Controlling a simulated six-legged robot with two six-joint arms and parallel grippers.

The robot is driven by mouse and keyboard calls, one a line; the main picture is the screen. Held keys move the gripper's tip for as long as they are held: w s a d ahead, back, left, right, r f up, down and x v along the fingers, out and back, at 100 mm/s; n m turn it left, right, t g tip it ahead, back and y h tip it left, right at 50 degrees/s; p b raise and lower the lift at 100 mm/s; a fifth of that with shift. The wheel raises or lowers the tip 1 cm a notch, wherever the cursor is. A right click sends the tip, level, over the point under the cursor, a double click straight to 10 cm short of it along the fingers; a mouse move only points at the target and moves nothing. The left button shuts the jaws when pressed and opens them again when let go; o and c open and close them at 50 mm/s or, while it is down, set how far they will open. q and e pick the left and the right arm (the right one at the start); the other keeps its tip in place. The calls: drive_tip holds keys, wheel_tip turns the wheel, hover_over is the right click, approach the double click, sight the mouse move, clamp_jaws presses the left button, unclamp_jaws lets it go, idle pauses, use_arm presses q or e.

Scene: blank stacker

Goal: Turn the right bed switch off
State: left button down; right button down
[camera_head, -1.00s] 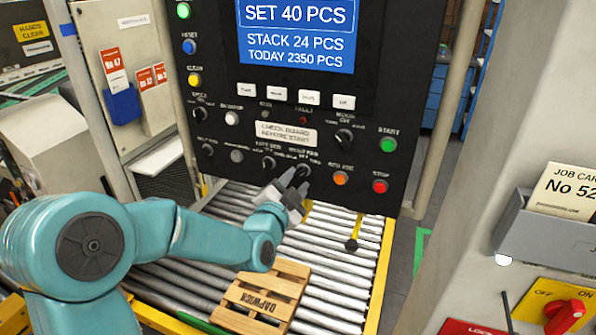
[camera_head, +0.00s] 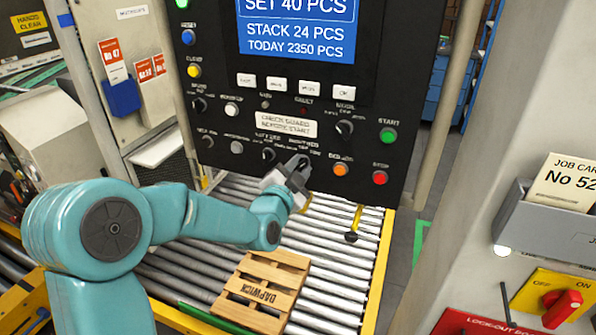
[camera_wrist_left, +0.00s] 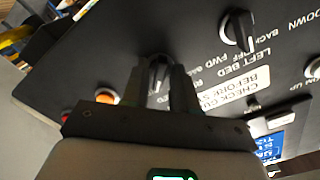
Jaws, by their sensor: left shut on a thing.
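The right bed switch (camera_wrist_left: 157,66) is a black rotary knob on the lower part of the black control panel. In the left wrist view it sits between the two fingers of my left gripper (camera_wrist_left: 161,88), which is shut on it. In the head view my left gripper (camera_head: 299,166) covers this knob at the panel's lower edge, so its pointer is hidden there. The left bed switch (camera_head: 268,154) is a similar black knob just left of the gripper. It also shows in the left wrist view (camera_wrist_left: 240,29), upper right. My right gripper is not in view.
An orange button (camera_head: 340,169), a red stop button (camera_head: 380,178) and a green start button (camera_head: 388,135) lie to the right on the panel. A roller conveyor (camera_head: 335,235) with a wooden pallet (camera_head: 262,288) runs below. A job card holder (camera_head: 550,240) is at right.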

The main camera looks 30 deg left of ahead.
use_arm(q)
drive_tip(key=n+b, duration=0.5)
drive_tip(key=b, duration=0.2)
drive_tip(key=shift+f, duration=0.2)
drive_tip(key=n+b, duration=0.2)
drive_tip(key=shift+r+n+b, duration=0.15)
drive_tip(key=shift+n+b, duration=0.15)
drive_tip(key=shift+b, duration=0.05)
drive_tip(key=shift+r+n+b, duration=0.1)
drive_tip(key=shift+n+b, duration=0.25)
drive_tip(key=shift+n, duration=0.05)
drive_tip(key=c, duration=1.2)
unclamp_jaws()
drive_tip(key=shift+w, duration=0.1)
